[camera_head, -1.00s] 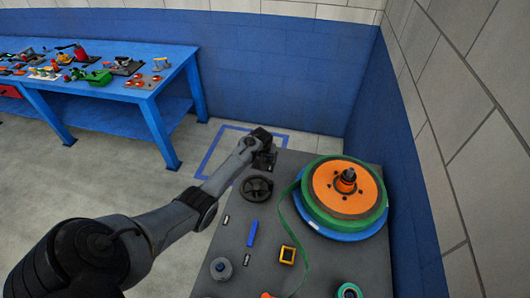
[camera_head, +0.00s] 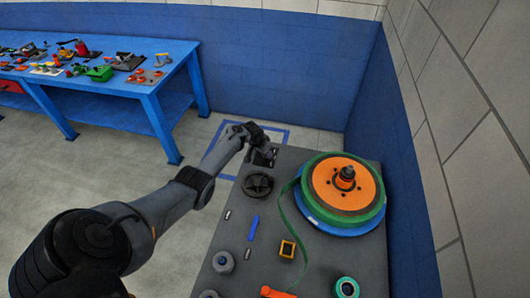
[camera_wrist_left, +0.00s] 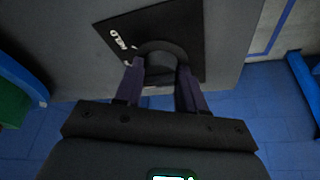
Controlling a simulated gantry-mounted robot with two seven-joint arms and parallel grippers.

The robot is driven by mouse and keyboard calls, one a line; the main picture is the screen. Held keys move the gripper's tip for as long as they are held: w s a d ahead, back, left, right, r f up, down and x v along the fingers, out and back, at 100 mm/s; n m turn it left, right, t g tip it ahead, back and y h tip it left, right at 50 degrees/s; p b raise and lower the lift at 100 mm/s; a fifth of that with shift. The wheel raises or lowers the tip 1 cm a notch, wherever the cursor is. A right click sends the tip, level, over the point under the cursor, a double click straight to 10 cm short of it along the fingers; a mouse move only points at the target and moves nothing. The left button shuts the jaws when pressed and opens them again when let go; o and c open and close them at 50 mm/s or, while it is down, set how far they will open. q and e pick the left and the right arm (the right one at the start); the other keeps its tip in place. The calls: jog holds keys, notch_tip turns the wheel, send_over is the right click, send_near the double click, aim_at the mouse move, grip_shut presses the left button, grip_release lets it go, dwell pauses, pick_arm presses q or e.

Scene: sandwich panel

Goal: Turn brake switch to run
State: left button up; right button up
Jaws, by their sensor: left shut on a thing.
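The brake switch is a dark rounded knob (camera_wrist_left: 160,52) on a black square plate (camera_wrist_left: 190,22) with white lettering that seems to read HOLD. In the left wrist view my left gripper (camera_wrist_left: 159,70) has its two fingers on either side of the knob, shut on it. In the head view my left gripper (camera_head: 262,154) is at the far left corner of the grey panel (camera_head: 213,248), where my wrist partly hides the switch. The knob's exact setting cannot be read. My right gripper is not in view.
A reel with an orange disc (camera_head: 325,182) and green band stands at the panel's right. A black handwheel (camera_head: 257,185) is close to the switch. A blue workbench (camera_head: 150,75) is at the back left.

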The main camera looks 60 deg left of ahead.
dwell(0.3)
pick_arm(q)
jog(key=o, duration=1)
jog(key=p+v, duration=0.5)
jog(key=v, duration=0.5)
jog(key=shift+s+d+r, duration=0.1)
jog(key=shift+s+r, duration=0.1)
jog(key=shift+r, duration=0.1)
